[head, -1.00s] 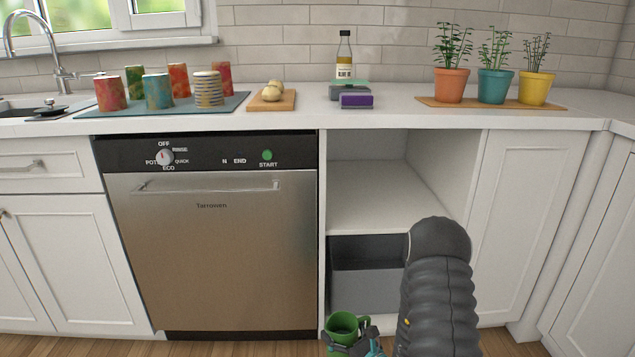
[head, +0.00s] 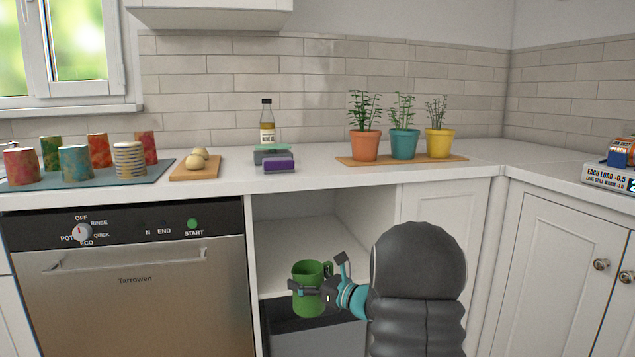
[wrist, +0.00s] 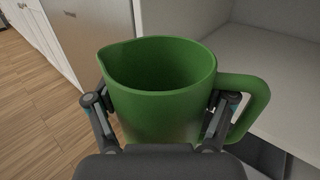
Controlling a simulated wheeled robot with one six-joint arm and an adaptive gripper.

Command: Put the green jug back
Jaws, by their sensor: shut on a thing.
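The green jug (head: 309,290) is upright and held in my gripper (head: 322,289), in front of the open cabinet right of the dishwasher. In the wrist view the jug (wrist: 165,110) shows its open, empty-looking top, spout to the left and handle to the right. My gripper's fingers (wrist: 160,108) are closed on both sides of its body. The open shelf (head: 290,247) of the cabinet is bare where it shows, behind and above the jug. Part of the shelf is hidden by the jug and my arm.
A grey bin (head: 315,335) sits below the shelf. The dishwasher (head: 135,290) is at left, its door shut. On the counter stand patterned cups (head: 77,163), a bottle (head: 267,125), a purple box (head: 279,164) and potted plants (head: 404,143). A white cabinet panel (head: 440,215) bounds the opening at right.

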